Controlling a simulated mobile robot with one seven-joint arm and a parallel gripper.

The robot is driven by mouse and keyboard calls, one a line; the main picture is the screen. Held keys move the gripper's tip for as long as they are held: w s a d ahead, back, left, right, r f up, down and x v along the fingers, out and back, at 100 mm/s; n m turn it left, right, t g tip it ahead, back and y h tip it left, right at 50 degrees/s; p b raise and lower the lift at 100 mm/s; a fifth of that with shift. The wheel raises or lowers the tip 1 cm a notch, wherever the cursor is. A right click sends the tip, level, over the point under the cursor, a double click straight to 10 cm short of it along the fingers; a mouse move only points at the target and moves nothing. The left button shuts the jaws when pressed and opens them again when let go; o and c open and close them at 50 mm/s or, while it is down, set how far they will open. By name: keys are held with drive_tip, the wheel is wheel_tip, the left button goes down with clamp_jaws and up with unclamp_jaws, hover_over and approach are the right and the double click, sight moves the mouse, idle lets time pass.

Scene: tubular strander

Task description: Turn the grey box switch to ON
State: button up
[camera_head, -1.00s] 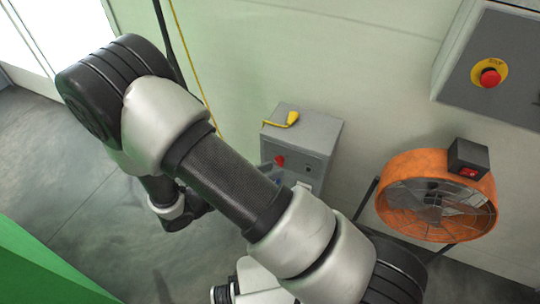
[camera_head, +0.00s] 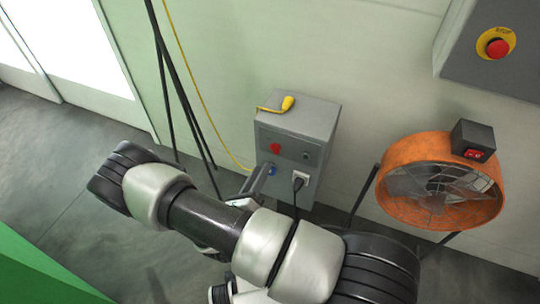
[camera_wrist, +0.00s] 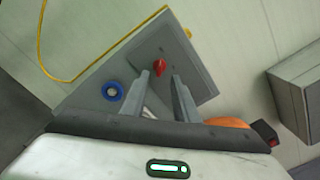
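The grey box (camera_head: 318,118) stands against the wall in the head view, with a red switch (camera_head: 275,148) on its front. In the wrist view the box's panel (camera_wrist: 187,63) is tilted and the red switch knob (camera_wrist: 160,68) shows clear at its middle. My gripper (camera_wrist: 161,76) is open and empty, with its two fingers apart and pointing at the panel. The knob appears just beyond and between the fingertips, apart from them. In the head view my gripper is mostly hidden behind my arm, below and left of the switch. The knob's ON marking is too small to read.
A blue socket (camera_wrist: 112,91) sits beside the switch. A black plug (camera_head: 298,183) with its cable is on the box front, and a yellow-handled item (camera_head: 287,103) lies on top. An orange fan (camera_head: 405,218) stands right. A cabinet with a red button (camera_head: 497,48) hangs upper right.

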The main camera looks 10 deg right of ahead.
sight(272, 150)
drive_tip(key=x, duration=0.8)
drive_tip(key=shift+d+b, duration=0.1)
drive_tip(key=shift+b, duration=0.3)
drive_tip(key=shift+c, duration=0.2)
clamp_jaws()
